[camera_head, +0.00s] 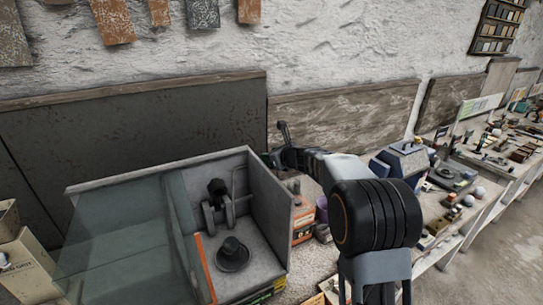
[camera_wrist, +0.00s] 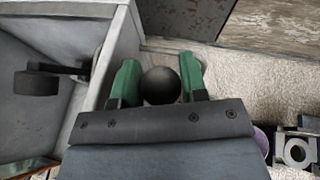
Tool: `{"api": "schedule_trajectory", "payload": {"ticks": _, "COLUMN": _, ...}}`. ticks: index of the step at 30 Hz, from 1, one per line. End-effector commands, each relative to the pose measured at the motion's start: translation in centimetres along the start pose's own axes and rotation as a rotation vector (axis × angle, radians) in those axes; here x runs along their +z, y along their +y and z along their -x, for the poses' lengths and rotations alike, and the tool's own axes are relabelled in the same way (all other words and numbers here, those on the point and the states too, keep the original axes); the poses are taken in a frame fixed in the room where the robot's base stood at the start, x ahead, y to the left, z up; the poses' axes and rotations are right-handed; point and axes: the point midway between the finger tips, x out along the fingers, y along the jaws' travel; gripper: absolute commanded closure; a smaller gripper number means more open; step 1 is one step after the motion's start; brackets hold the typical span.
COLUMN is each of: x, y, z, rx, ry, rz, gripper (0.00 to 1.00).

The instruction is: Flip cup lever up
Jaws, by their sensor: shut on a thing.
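A grey open-topped machine box (camera_head: 262,185) stands at the left of the bench, with clear panels on its left part. Inside are a dark cup-like piece (camera_head: 233,252) on its floor and a dark wheel mechanism (camera_head: 217,192). The lever's round black knob (camera_wrist: 160,86) shows in the wrist view just outside the box's right wall. My gripper (camera_head: 272,158) is at the box's upper right edge. Its green fingers (camera_wrist: 157,82) are shut on the knob, one on each side. The lever's shaft is hidden, and I cannot tell its angle.
A dark board (camera_head: 130,130) and a rough wall are close behind the box. Orange and purple containers (camera_head: 303,215) stand to its right. Farther right, the bench (camera_head: 450,230) is crowded with tools. A cardboard box (camera_head: 28,265) is at the left.

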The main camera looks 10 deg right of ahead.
Motion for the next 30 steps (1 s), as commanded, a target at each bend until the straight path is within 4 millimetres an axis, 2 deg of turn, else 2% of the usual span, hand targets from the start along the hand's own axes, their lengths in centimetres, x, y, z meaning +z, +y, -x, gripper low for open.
{"api": "schedule_trajectory", "payload": {"ticks": 3, "x": -0.6, "y": 0.0, "z": -0.1, "rx": -0.001, "ry": 0.009, "rz": -0.003, "gripper": 1.00}}
{"api": "schedule_trajectory", "payload": {"ticks": 4, "x": -0.6, "y": 0.0, "z": -0.1, "rx": -0.001, "ry": 0.009, "rz": -0.003, "gripper": 0.59}}
{"api": "schedule_trajectory", "payload": {"ticks": 11, "x": -0.4, "y": 0.0, "z": -0.1, "rx": 0.000, "ry": 0.006, "rz": -0.002, "gripper": 0.37}}
{"api": "schedule_trajectory", "payload": {"ticks": 18, "x": -0.2, "y": 0.0, "z": 0.0, "rx": 0.000, "ry": 0.003, "rz": -0.001, "gripper": 0.36}}
{"api": "schedule_trajectory", "payload": {"ticks": 22, "x": -0.2, "y": 0.0, "z": 0.7, "rx": -0.001, "ry": 0.002, "rz": -0.001, "gripper": 0.36}}
{"api": "schedule_trajectory", "payload": {"ticks": 26, "x": -0.3, "y": -0.1, "z": 2.6, "rx": -0.003, "ry": 0.001, "rz": 0.001, "gripper": 0.36}}
{"api": "schedule_trajectory", "payload": {"ticks": 30, "x": -0.3, "y": 0.0, "z": 5.6, "rx": -0.004, "ry": 0.000, "rz": 0.001, "gripper": 0.36}}
